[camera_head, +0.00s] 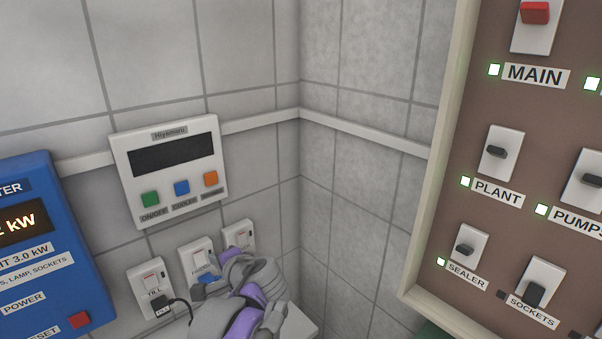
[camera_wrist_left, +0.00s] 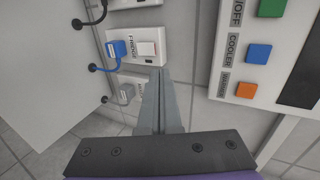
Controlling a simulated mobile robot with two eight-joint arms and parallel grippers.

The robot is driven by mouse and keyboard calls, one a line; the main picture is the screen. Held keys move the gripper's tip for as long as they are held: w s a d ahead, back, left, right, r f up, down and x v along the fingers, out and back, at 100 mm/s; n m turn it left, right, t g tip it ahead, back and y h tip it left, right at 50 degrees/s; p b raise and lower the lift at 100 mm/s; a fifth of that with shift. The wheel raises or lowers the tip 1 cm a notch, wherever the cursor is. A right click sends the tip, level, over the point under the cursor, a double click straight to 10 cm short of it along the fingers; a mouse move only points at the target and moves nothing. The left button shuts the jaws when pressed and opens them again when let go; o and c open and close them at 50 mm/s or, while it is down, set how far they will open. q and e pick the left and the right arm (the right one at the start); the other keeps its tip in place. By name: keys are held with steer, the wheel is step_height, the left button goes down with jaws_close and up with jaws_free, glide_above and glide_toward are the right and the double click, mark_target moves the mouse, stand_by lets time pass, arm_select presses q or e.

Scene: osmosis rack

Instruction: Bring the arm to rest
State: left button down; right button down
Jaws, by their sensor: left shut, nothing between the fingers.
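My left arm, grey and purple, comes up from the bottom of the head view, and its left gripper (camera_head: 240,275) is near the wall sockets. In the left wrist view the two grey fingers (camera_wrist_left: 159,72) are together, with nothing between them. Their tips show just below the fridge socket (camera_wrist_left: 150,46), which has a blue plug (camera_wrist_left: 117,48) in it; I cannot tell whether they touch it. My right gripper is not in view.
A white controller (camera_head: 168,165) with green, blue and orange buttons is above the sockets. A blue meter box (camera_head: 45,240) is at left. A brown switch panel (camera_head: 480,150) with lit green lamps fills the right. The tiled corner between is clear.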

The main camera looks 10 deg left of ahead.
arm_select(q)
steer(key=s+d+f+n+g+h, duration=0.1)
steer(key=s+d+f+n+h, duration=0.3)
steer(key=s+f, duration=0.5)
steer(key=s+d+f+n+g+h, duration=0.1)
steer(key=s+d+f+n+h, duration=0.3)
steer(key=s+f, duration=0.5)
steer(key=s+d+h, duration=0.1)
steer(key=s, duration=0.2)
steer(key=shift+d+f+g+h, duration=0.2)
steer(key=shift+f+g+h, duration=0.05)
steer(key=shift+g+h, duration=0.05)
